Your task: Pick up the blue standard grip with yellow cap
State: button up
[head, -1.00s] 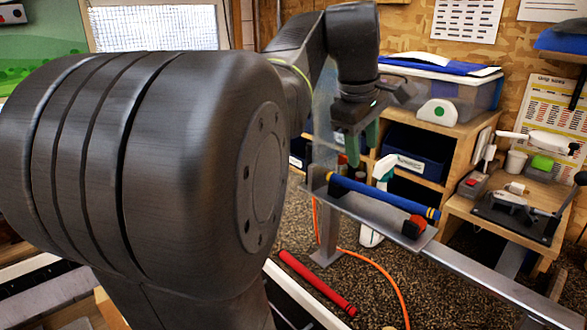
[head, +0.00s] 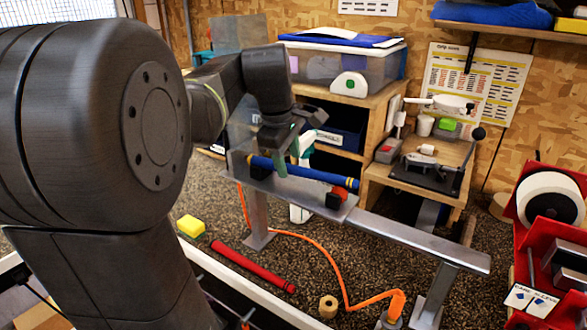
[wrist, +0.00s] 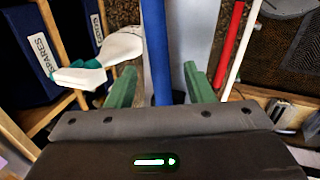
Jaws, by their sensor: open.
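The blue grip (head: 325,176) lies on a metal tray stand, with yellow at its left end and a yellow mark near its right end. My gripper (head: 292,156) points down over the left part of the grip, and one green finger overlaps it. In the wrist view my gripper (wrist: 160,88) is open, its green fingers apart on either side of the blue grip (wrist: 158,45). Gaps show between the grip and both fingers. The grip's near part is hidden behind my gripper's body.
The metal stand (head: 420,238) extends right as a rail. A black rest with a red-orange top (head: 338,195) is by the grip's right end. A white spray bottle (wrist: 108,50) is close left. A red tube (head: 253,265) and orange hose (head: 325,252) lie below.

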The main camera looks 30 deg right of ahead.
jog(key=shift+x, duration=1.1)
grip_shut()
jog(key=shift+r, duration=0.2)
